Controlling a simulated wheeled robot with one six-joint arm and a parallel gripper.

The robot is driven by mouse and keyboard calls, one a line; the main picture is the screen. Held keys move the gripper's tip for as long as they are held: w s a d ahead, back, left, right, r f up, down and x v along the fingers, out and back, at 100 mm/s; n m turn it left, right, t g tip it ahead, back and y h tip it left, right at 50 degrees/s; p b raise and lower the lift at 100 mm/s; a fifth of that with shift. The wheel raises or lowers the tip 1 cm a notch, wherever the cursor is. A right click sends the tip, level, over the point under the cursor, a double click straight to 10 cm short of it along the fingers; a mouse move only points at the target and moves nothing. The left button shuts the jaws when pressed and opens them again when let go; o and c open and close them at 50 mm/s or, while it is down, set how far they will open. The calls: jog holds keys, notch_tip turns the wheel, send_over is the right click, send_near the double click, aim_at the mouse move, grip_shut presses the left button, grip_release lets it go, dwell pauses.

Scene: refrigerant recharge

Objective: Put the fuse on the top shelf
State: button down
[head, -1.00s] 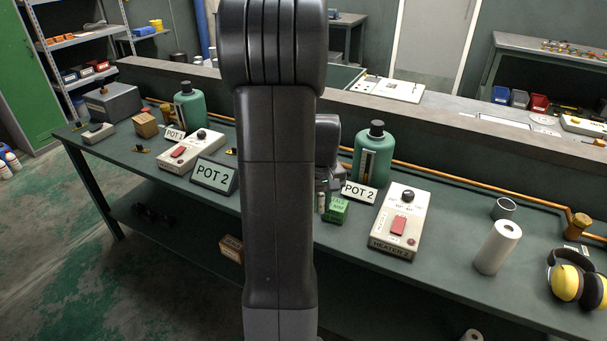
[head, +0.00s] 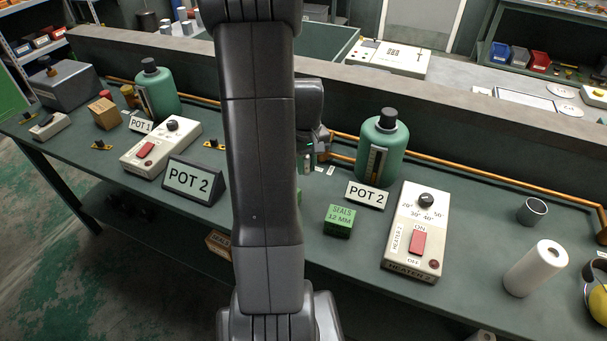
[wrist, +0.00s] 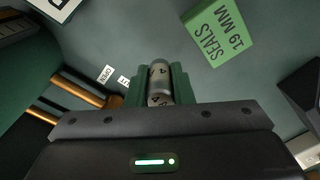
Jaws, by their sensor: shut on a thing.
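My gripper (wrist: 158,85) is shut on a small grey cylinder, the fuse (wrist: 159,80), held between green finger pads in the wrist view. In the head view my gripper (head: 309,158) is partly behind my arm, left of the right green bottle, and the fuse is small and hard to make out. A grey shelf rack (head: 30,47) shows only in part at the upper left of the head view; its top is outside the frame.
A green seals box (head: 340,221), POT 2 sign (head: 366,196), green bottle (head: 382,150) and heater (head: 416,232) stand near my gripper. A seals box (wrist: 219,31) shows in the wrist view. Copper pipe (head: 450,168) runs along the bench back.

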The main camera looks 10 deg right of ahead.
aim_at(306, 188)
jog(key=shift+f, duration=2.85)
jog(key=shift+f, duration=0.15)
jog(key=c, duration=1.3)
grip_release()
